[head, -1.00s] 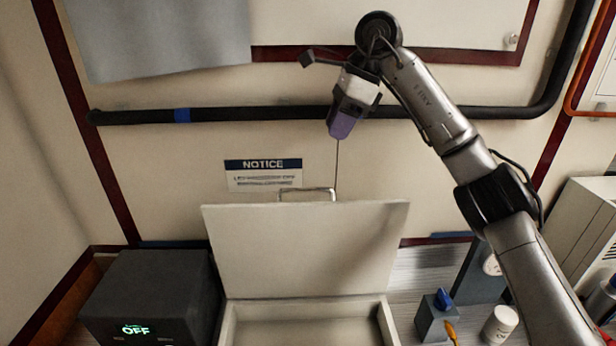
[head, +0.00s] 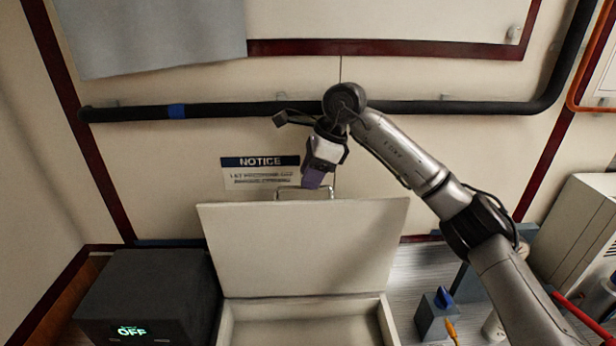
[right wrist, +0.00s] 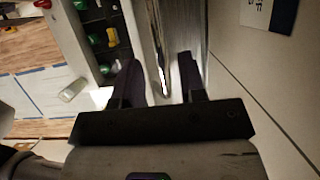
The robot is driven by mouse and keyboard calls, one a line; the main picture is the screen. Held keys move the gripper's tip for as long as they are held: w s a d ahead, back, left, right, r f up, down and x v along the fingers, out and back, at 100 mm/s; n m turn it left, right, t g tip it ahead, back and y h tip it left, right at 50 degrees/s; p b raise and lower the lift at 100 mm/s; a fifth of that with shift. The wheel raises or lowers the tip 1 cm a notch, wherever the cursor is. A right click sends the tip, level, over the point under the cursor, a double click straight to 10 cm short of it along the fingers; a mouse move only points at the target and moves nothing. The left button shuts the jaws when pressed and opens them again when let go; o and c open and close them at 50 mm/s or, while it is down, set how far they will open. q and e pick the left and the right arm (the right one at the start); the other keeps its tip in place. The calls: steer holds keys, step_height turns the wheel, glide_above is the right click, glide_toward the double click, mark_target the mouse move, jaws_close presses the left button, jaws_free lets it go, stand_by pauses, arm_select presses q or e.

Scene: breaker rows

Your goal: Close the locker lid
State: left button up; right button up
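The locker is a pale open box (head: 228,325) on the bench, and its lid (head: 300,245) stands up at the back, leaning toward the wall. A thin metal handle (head: 290,190) is on the lid's top edge. My right gripper (head: 313,186) points down at the handle, at or just above its right part. In the right wrist view my right gripper (right wrist: 160,80) has its two dark fingers apart, with a thin shiny strip, seemingly the handle, between or below them. Contact cannot be told. My left gripper is not in view.
A dark box reading OFF (head: 150,295) stands left of the locker. A grey block with a blue knob (head: 437,312) is at its right. A black pipe (head: 230,109) runs along the wall above the notice sign (head: 260,172). The air before the lid is free.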

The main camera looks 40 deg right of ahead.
steer(key=shift+x, duration=0.8)
steer(key=shift+c, duration=0.2)
jaws_close()
